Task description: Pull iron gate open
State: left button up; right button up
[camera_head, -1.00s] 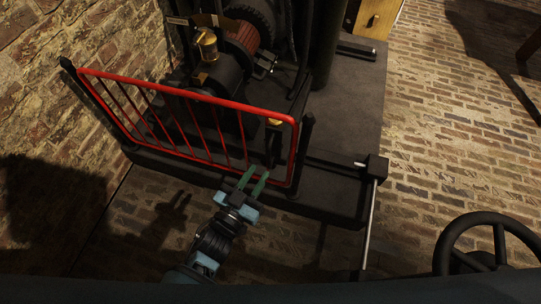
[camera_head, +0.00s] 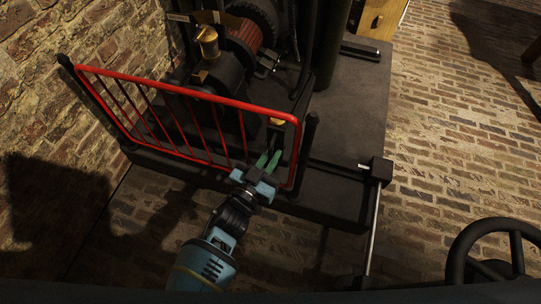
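The iron gate (camera_head: 190,92) has a red frame and thin dark red bars. It stands across the front of the dark machine platform, its left end near a dark post by the brick wall. Its right upright is beside another short dark post (camera_head: 309,135). My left gripper (camera_head: 269,159) has green fingers and is at the lower right part of the gate, just left of the right upright. The fingers are parted with a narrow gap and nothing shows between them. I cannot tell whether they touch the gate or pass between its bars. My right gripper is not in view.
Behind the gate stands a dark machine with a brass cup (camera_head: 208,42). A black bracket with a metal rod (camera_head: 374,215) is to the right of the gate. A black handwheel (camera_head: 490,250) is at the lower right. The brick floor (camera_head: 455,130) on the right is mostly clear.

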pick_arm(q)
grip_shut()
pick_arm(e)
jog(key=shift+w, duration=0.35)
pick_arm(q)
jog(key=shift+s, duration=0.1)
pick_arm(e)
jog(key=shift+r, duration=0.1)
